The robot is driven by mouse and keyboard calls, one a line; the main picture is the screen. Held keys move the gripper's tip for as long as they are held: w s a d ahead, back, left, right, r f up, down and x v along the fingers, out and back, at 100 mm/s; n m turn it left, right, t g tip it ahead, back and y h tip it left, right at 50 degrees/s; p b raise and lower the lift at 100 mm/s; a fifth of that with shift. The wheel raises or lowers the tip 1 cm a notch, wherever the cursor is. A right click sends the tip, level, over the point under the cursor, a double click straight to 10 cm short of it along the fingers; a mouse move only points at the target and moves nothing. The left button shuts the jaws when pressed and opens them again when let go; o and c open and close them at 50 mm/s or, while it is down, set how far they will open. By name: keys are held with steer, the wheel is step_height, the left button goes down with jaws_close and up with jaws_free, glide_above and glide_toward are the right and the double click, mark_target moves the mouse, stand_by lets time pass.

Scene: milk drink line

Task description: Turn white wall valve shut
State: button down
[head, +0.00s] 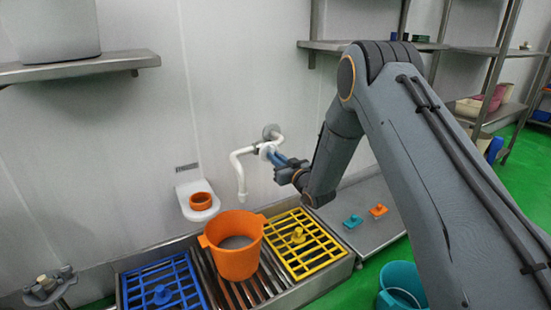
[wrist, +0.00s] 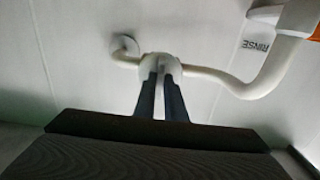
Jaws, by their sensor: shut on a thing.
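The white wall valve (head: 267,148) sits on a white pipe (head: 239,180) that comes from the wall and bends down to a spout. My gripper (head: 277,158) reaches it from the right, with its blue fingers at the valve. In the wrist view the two dark fingers (wrist: 160,98) are closed around the valve's handle, which shows as a thin white strip between them. The valve body (wrist: 160,66) is just beyond the fingertips. The fingers hide part of the handle, so I cannot tell how far it is turned.
An orange ring (head: 200,201) sits on a white wall bracket. Shelves (head: 85,66) are above. A teal bucket (head: 400,275) is at lower right.

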steer(key=c, duration=1.8)
jaws_free()
steer(key=shift+p+v, duration=0.85)
steer(key=shift+v, duration=3.05)
